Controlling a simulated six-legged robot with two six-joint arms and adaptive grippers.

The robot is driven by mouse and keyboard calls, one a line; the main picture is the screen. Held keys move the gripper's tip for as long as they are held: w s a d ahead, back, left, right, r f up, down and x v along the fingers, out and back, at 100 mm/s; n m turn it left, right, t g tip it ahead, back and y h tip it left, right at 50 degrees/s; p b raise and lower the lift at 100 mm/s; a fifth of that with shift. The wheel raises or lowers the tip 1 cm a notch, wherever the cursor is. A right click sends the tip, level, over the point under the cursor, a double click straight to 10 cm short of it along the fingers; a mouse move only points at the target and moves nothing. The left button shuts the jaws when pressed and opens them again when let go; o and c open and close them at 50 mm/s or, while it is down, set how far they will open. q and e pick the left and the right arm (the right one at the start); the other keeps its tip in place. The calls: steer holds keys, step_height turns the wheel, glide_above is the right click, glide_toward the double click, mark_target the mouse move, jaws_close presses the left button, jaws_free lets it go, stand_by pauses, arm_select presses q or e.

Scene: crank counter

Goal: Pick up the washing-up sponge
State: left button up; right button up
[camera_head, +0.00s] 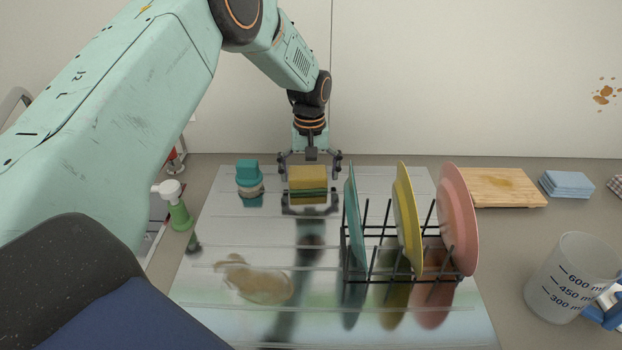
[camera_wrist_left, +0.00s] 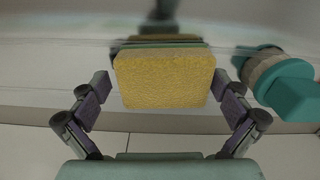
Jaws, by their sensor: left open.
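The washing-up sponge (camera_head: 307,178), yellow with a green layer, rests on the shiny draining board (camera_head: 330,330) near its back edge. My left gripper (camera_head: 309,161) is over the sponge, pointing down, with its fingers spread to either side. In the left wrist view the yellow face of the sponge (camera_wrist_left: 163,80) fills the gap between the open fingers of the left gripper (camera_wrist_left: 164,90). A small gap shows on each side, so the fingers look apart from the sponge. My right gripper is not in view.
A teal-topped brush (camera_head: 249,174) stands close left of the sponge; it also shows in the left wrist view (camera_wrist_left: 292,92). A black rack with teal, yellow and pink plates (camera_head: 458,220) stands to the right. A measuring jug (camera_head: 570,275) is at far right. A wall is behind.

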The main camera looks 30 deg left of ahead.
mark_target(308, 173)
arm_select(q)
steer(key=shift+a, duration=0.15)
steer(key=shift+s+r, duration=0.1)
steer(key=shift+s, duration=0.25)
steer(key=shift+s+r, duration=0.25)
steer(key=shift+s, duration=0.05)
steer(key=shift+c, duration=0.3)
steer(key=shift+s+r, duration=0.1)
steer(key=shift+r, duration=0.05)
steer(key=shift+c, duration=0.7)
steer(key=shift+d, duration=0.2)
steer(key=shift+c, duration=0.7)
steer(key=shift+w+f, duration=0.4)
steer(key=shift+w, duration=0.2)
steer(key=c, duration=0.3)
steer(key=shift+a, duration=0.1)
steer(key=shift+c, duration=0.7)
steer(key=shift+s+r, duration=0.25)
steer(key=shift+s, duration=0.2)
steer(key=shift+w+r, duration=0.1)
steer(key=shift+r, duration=0.1)
step_height(308, 173, up, 9)
steer(key=shift+r, duration=0.1)
steer(key=shift+w+r, duration=0.1)
